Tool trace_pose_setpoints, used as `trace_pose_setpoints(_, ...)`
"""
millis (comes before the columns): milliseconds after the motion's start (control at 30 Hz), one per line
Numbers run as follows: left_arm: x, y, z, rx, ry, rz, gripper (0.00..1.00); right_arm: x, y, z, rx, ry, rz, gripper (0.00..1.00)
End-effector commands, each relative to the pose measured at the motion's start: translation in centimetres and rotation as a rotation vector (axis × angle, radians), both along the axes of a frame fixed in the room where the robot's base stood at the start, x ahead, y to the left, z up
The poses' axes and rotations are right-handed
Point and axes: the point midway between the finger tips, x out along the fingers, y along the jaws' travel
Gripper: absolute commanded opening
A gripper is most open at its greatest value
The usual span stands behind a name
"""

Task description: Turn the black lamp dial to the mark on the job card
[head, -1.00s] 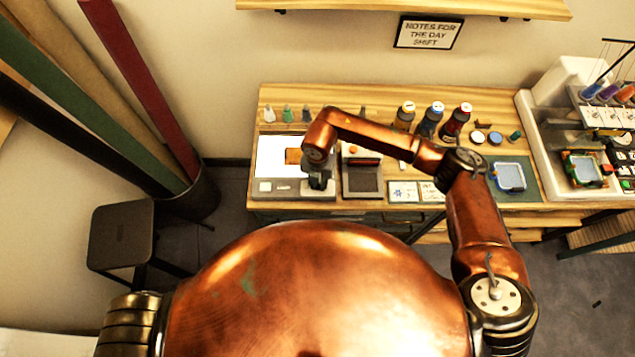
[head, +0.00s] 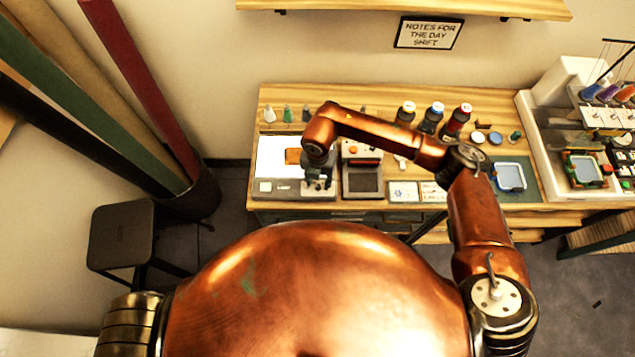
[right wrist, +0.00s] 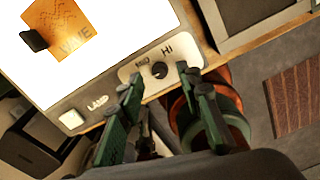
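The black lamp dial (right wrist: 159,70) is a small round knob on the light box's front strip, with MID and HI printed beside it. Its pointer is too small to read. The light box (head: 270,163) has a glowing white top. My right gripper (right wrist: 160,77) is open, its green fingertips apart on either side of the dial; I cannot tell whether they touch it. In the head view, my right gripper (head: 320,182) is over the box's front right corner. Two small cards, a picture card (head: 404,192) and a text card (head: 433,191), lie to the right; their writing is unreadable. My left gripper is out of view.
An orange patch (right wrist: 62,30) with a black piece lies on the light box. Bottles and spools (head: 432,118) stand behind my right arm. A dark stool (head: 122,237) is at left.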

Motion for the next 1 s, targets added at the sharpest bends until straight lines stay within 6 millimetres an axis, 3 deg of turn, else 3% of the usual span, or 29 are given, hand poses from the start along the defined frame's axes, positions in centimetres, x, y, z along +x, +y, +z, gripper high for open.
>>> trace_pose_setpoints(300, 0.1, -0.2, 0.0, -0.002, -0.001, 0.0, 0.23, 0.1, 0.0, 6.8, 0.002, -0.005, 0.0, 0.33)
trace_pose_setpoints(500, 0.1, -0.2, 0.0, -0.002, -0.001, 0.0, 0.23, 0.1, 0.0, 9.4, 0.0, -0.002, 0.0, 0.33)
trace_pose_setpoints(1000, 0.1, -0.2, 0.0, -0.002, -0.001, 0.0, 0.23, 0.0, 0.0, 10.1, 0.001, 0.0, -0.001, 0.33)
